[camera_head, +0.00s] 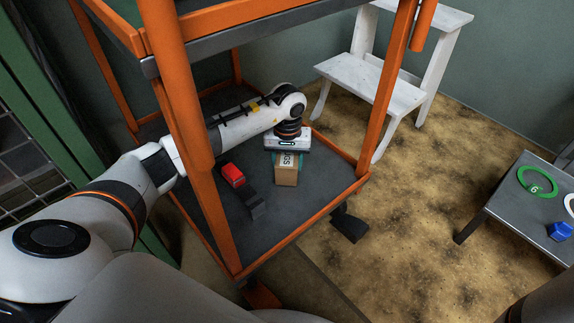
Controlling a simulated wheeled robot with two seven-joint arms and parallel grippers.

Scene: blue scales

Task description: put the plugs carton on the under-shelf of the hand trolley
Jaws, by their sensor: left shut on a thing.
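The hand trolley (189,113) has an orange frame and stands in the middle left. Its dark grey under-shelf (310,198) shows below the upper tray. The plugs carton (286,176) is a small brown box with a pale label lettered in black and teal edges. It is over the under-shelf, near the middle; I cannot tell whether its base touches the shelf. My left arm reaches in past the trolley's near post. My left gripper (287,155) points down and is shut on the carton's top, its fingers largely hidden. My right gripper is not in view.
A red item (233,175) and a dark block lie on the under-shelf left of the carton. Orange posts and the upper tray surround the shelf. A white step stool (374,84) stands behind. A low grey table (528,207) with rings is at right.

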